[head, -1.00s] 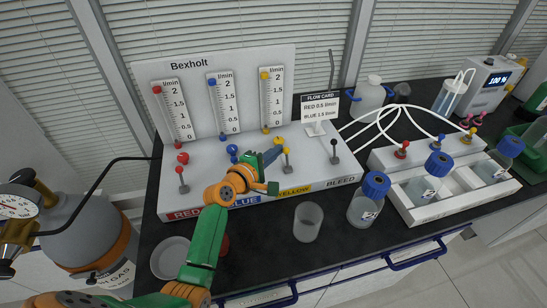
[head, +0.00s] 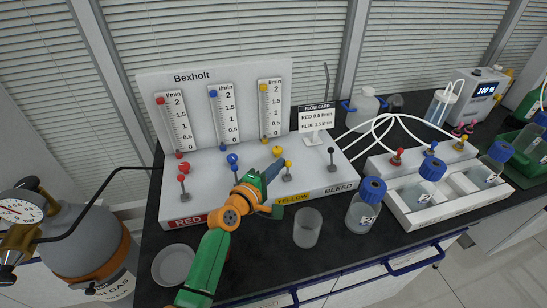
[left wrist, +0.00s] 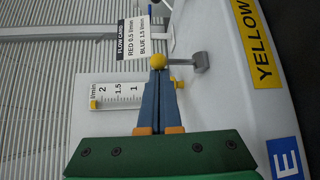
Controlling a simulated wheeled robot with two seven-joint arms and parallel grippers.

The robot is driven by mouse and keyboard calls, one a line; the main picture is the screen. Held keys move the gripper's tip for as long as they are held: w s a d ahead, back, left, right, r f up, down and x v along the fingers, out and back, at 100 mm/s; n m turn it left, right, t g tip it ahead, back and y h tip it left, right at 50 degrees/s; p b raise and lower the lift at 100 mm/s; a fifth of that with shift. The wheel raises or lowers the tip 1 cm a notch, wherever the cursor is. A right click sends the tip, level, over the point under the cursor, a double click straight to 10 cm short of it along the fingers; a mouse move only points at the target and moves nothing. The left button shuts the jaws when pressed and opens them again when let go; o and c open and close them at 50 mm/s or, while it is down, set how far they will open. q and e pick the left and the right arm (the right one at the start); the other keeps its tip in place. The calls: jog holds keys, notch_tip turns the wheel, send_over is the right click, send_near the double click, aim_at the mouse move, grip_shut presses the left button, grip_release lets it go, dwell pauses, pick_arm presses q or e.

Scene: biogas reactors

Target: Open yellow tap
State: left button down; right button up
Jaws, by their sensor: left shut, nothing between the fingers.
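The yellow tap (head: 288,163) is a small lever with a yellow ball on a grey base, above the YELLOW label on the white panel (head: 215,185). In the left wrist view its yellow ball (left wrist: 158,61) sits right at the fingertips, with the stem running to the grey base (left wrist: 202,63). My left gripper (head: 281,163) is shut and empty, its blue fingers together just left of the lever. The left wrist view also shows the fingers (left wrist: 159,75) closed; I cannot tell whether they touch the ball. My right gripper is not in view.
A yellow knob (head: 277,151) is just behind the lever. The red lever (head: 182,179) and bleed lever (head: 331,153) stand at either side. A clear beaker (head: 307,228), a blue-capped bottle (head: 364,208) and a round dish (head: 173,265) stand in front. The flow card (head: 317,118) stands behind.

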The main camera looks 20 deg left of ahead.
pick_arm(q)
jog(key=shift+s+d, duration=0.2)
jog(key=shift+s, duration=0.05)
jog(key=v, duration=0.7)
jog(key=shift+s, duration=0.1)
dwell(0.4)
